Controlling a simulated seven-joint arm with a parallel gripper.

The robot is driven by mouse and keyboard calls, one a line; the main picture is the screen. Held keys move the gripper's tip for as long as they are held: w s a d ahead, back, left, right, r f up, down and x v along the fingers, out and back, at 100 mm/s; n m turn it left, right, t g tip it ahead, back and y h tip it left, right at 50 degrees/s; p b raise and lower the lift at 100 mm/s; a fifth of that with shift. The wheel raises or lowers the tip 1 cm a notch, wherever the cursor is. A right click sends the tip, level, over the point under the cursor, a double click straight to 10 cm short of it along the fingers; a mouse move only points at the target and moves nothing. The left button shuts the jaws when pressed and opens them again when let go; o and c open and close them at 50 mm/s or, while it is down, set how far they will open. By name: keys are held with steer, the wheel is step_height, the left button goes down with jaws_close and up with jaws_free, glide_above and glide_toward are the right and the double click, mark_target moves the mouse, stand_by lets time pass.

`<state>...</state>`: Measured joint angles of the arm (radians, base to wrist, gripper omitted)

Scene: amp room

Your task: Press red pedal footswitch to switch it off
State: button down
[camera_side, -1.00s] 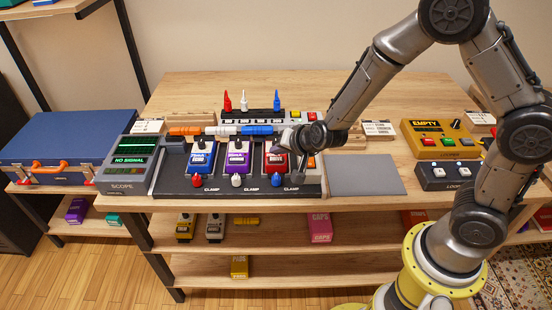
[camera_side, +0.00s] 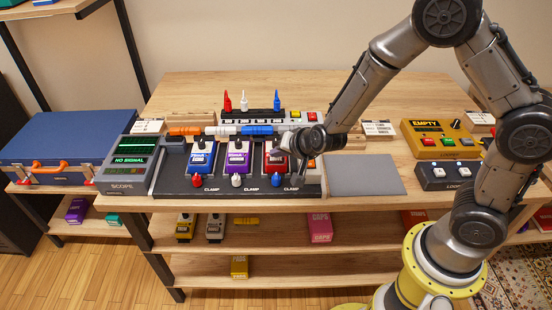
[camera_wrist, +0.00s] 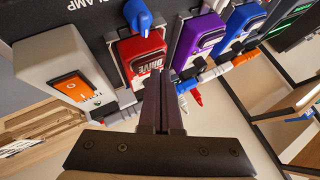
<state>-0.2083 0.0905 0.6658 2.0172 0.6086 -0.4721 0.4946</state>
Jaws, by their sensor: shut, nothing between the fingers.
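The red pedal (camera_side: 273,164) is at the right end of a row of three pedals in the dark clamp rig, partly covered by my gripper (camera_side: 285,145). The footswitch is not clearly visible, and I see no clear lit lamp.
The purple pedal (camera_side: 237,160) and blue pedal (camera_side: 201,160) sit to the left in the rig. A grey box with an orange rocker switch (camera_wrist: 73,88) is beside the red pedal. The scope (camera_side: 130,160) reads "NO SIGNAL". A bare grey mat (camera_side: 365,175) lies to the right.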

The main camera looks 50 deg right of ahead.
mark_target(278, 162)
steer(key=shift+f, duration=0.5)
stand_by(0.6)
steer(key=shift+r, duration=0.9)
steer(key=shift+r, duration=2.5)
